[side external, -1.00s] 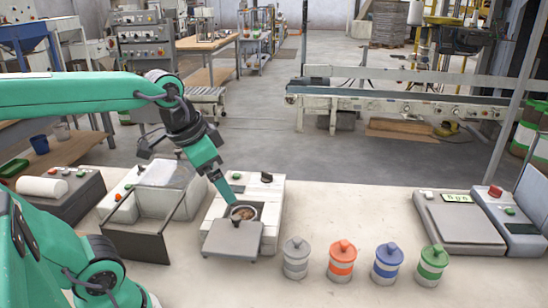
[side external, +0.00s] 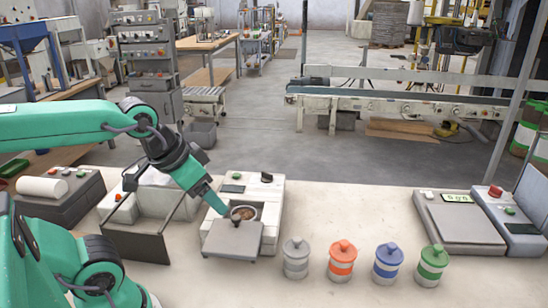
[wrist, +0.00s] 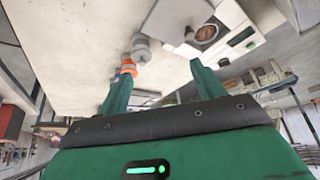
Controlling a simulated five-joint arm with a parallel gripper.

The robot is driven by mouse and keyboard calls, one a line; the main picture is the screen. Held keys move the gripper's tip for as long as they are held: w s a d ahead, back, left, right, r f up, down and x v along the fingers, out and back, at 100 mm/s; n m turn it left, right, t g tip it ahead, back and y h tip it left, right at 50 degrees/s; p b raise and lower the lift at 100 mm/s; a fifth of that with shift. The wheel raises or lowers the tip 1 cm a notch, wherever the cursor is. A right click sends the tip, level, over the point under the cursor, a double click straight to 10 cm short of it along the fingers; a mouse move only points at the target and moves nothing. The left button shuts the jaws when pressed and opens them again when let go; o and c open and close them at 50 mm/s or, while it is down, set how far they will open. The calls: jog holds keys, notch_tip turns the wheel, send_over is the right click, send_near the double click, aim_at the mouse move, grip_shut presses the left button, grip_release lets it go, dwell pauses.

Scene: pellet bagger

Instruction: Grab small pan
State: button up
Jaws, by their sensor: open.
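The small pan (side external: 244,213) is a round, light-rimmed dish with brown contents. It sits in the recess of a white machine (side external: 270,200), behind a grey plate (side external: 232,240). A short dark part, perhaps its handle, shows at its front edge. My gripper (side external: 226,211) is just left of the pan in the side view, pointing down and right. In the wrist view my gripper (wrist: 160,70) has its two green fingers spread with nothing between them. There the pan (wrist: 206,33) lies beyond the fingertips, toward the upper right. I cannot tell whether a finger touches it.
Grey, orange (side external: 342,261), blue (side external: 387,263) and green lidded canisters stand right of the machine. A boxy unit with a dark front panel (side external: 137,243) is close on the left. A flat scale-like unit (side external: 455,222) stands far right. The bench between canisters and scale is mostly clear.

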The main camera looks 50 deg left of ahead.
jog(key=shift+w, duration=0.1)
jog(key=m+g, duration=0.5)
jog(key=g, duration=0.1)
send_near(243, 210)
jog(key=s+d, duration=0.2)
jog(key=d, duration=0.1)
jog(key=shift+a+f, duration=0.2)
jog(key=shift+f, duration=0.9)
jog(key=shift+f, duration=0.1)
jog(key=shift+f, duration=2.5)
